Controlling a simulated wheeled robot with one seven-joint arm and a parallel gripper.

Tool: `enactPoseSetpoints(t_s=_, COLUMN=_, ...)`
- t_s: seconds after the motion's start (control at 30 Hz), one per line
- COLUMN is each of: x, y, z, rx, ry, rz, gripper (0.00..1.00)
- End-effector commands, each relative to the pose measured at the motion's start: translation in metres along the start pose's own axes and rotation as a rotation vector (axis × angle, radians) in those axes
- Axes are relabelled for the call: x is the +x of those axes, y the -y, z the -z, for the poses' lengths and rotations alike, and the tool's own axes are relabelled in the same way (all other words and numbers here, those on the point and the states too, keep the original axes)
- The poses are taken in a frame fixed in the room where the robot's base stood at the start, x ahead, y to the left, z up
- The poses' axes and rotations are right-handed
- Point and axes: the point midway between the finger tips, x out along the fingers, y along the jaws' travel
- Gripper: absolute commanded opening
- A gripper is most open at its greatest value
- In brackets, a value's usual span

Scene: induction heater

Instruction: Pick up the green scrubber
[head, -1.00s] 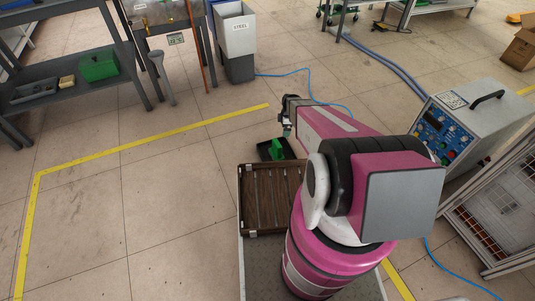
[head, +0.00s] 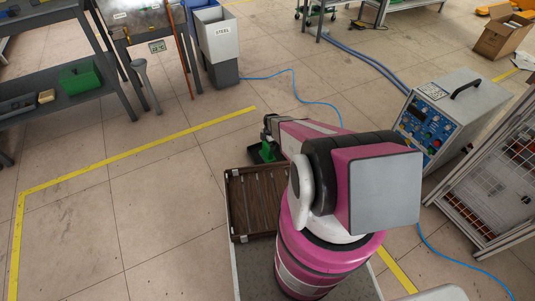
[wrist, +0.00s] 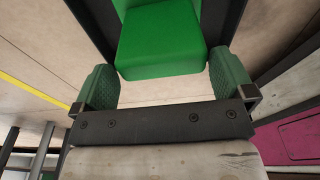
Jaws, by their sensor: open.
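The green scrubber (head: 267,152) is in a small black tray (head: 253,157) beyond the brown slatted crate in the head view. In the wrist view the scrubber (wrist: 160,42) is a smooth green block at top centre, with dark tray walls (wrist: 92,22) on both sides. My gripper (wrist: 163,65) is open, its two green textured fingers apart. The near end of the scrubber shows between and just beyond the fingertips, with a gap on each side. In the head view my gripper (head: 269,133) is over the tray, and my arm hides part of that area.
The brown slatted crate (head: 256,205) lies near my base. A control box (head: 455,115) and a wire-sided frame (head: 490,185) stand at right. A grey bin marked STEEL (head: 217,40) and a dark shelf (head: 60,105) stand at back left. The floor at left is clear.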

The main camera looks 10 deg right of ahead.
Motion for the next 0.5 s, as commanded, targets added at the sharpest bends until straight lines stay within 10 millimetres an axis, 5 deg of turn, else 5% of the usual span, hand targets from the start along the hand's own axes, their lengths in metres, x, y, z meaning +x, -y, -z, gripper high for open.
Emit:
enactPoseSetpoints(t_s=0.3, x=0.043, y=0.0, z=-0.003, rx=0.0, ry=0.0, rz=0.001, gripper=1.0)
enactPoseSetpoints(t_s=0.5, x=0.045, y=0.001, z=-0.003, rx=0.0, ry=0.0, rz=0.0, gripper=1.0)
